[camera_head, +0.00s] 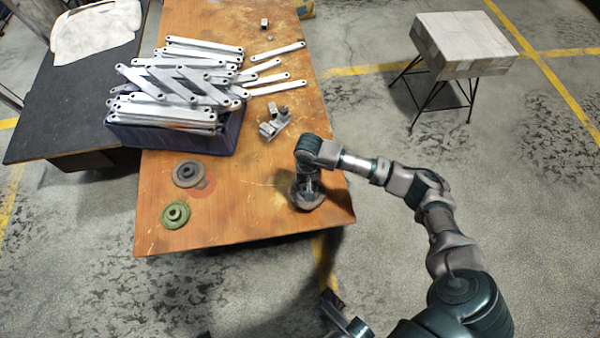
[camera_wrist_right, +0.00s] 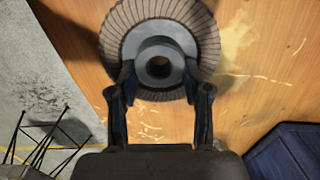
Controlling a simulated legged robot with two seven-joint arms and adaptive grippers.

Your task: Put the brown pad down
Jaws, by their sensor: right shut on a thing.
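The brown pad is a round disc with a ribbed grey-brown rim and a grey hub with a hole; it fills the top of the right wrist view (camera_wrist_right: 118,22). In the head view the pad (camera_head: 313,202) is near the table's right front corner, partly hidden by my right gripper (camera_head: 306,188). The right gripper's fingers (camera_wrist_right: 160,88) are shut on the pad's hub. Wooden tabletop lies below it; I cannot tell whether the pad touches it. Part of what appears to be my left gripper (camera_head: 345,318) shows at the bottom edge, its jaws unclear.
A blue bin (camera_head: 180,139) heaped with metal bars stands behind. A metal bracket (camera_head: 273,122) and loose bars lie right of it. The front middle is clear.

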